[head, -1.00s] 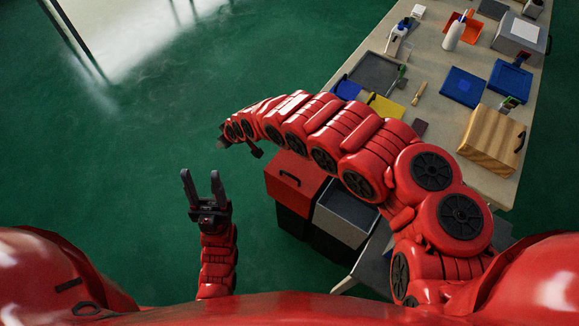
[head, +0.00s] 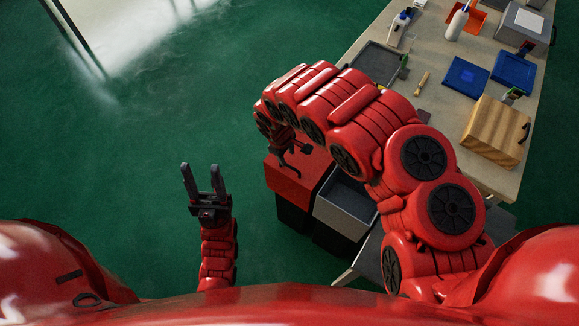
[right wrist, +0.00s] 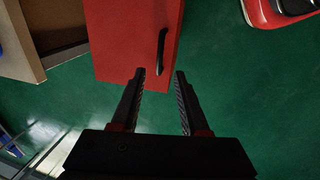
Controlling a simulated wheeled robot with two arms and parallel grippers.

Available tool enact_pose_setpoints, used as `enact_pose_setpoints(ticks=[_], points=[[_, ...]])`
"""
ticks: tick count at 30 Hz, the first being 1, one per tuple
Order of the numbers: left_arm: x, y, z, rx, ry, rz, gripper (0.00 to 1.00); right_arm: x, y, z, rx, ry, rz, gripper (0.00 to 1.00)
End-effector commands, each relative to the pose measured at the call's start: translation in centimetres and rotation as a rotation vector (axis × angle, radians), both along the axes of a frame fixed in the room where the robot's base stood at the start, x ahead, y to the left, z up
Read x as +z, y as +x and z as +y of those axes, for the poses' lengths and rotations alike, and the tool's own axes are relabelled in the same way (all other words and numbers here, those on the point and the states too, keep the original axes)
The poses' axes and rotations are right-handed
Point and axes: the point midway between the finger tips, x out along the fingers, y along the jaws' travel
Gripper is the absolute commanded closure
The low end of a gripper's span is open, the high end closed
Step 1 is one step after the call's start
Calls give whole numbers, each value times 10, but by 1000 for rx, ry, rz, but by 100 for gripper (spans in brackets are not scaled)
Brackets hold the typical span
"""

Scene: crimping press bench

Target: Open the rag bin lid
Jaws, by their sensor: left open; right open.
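The rag bin has a red lid (head: 291,186), which looks shut on the dark bin body (head: 296,221). The lid also fills the top middle of the right wrist view (right wrist: 120,35). Its black bar handle (right wrist: 162,48) shows there near the lid's right side. My right gripper (right wrist: 160,75) is open and empty, with the handle's near end showing between its fingertips. I cannot tell how far above the handle they are. In the head view my right gripper (head: 291,158) is over the lid, partly hidden by my arm. My left gripper (head: 200,168) is open and empty over the floor.
An open grey bin (head: 347,202) stands right beside the red-lidded one. The workbench (head: 425,110) is at the upper right, with a wooden box (head: 493,133), blue trays (head: 465,82) and a dark tray (head: 374,68). The green floor at left is clear.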

Motion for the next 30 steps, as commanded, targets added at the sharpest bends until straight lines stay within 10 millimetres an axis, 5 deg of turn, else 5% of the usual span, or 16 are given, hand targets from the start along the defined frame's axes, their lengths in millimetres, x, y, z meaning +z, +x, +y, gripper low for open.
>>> enact_pose_setpoints(ticks=[5, 15, 30], points=[[-20, 0, 0, 0, 0, 0, 50, -36, 2, -2, 1, 0, 5, 55], [-7, 0, 0, 0, 0, 0, 50, -71, 10, -5, 1, 5, 4, 55], [-5, 0, 0, 0, 0, 0, 50, -84, 13, -9, 0, 0, 1, 55]])
